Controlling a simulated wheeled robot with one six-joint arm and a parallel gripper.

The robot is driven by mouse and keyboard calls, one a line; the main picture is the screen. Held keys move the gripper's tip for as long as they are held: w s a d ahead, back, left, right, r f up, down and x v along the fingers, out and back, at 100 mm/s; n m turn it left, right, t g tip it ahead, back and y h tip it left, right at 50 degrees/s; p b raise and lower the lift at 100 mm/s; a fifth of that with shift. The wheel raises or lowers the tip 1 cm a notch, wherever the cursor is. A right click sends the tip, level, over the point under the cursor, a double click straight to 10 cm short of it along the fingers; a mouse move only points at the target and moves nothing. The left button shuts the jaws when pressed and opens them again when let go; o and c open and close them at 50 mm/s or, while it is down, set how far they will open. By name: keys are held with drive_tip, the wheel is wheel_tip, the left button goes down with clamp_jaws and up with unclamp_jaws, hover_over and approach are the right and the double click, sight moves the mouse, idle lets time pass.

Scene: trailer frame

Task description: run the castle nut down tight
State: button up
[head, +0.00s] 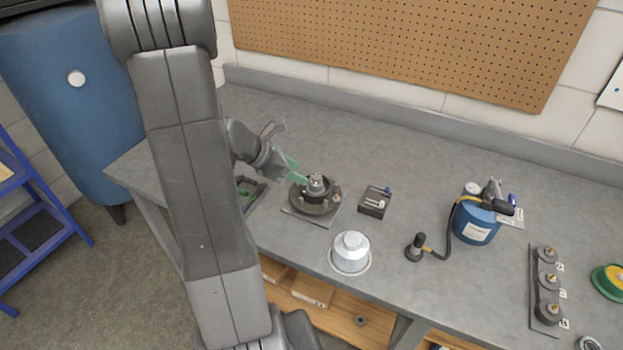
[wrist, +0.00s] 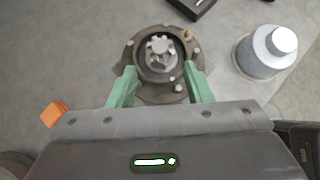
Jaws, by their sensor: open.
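The castle nut (wrist: 160,45) is a grey, slotted nut in the centre of a dark round hub (wrist: 131,54) with studs around it. In the head view the nut (head: 317,180) sits on top of the hub (head: 312,204), which stands on a flat plate on the bench. My gripper (wrist: 158,78) is open, its two green fingers spread at the near side of the hub, one to each side. Nothing is between the fingertips except the view of the hub. In the head view my gripper (head: 298,173) is just left of the nut; whether it touches the hub I cannot tell.
A silver cap-topped canister (head: 350,252) stands front right of the hub. A small dark box (head: 375,201) lies right of it. A blue pump can (head: 477,218) with a hose stands farther right. A tray (head: 252,192) is at left, partly behind my arm. The bench behind the hub is clear.

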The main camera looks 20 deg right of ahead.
sight(312, 180)
drive_tip(key=x, duration=0.7)
drive_tip(key=c, duration=0.7)
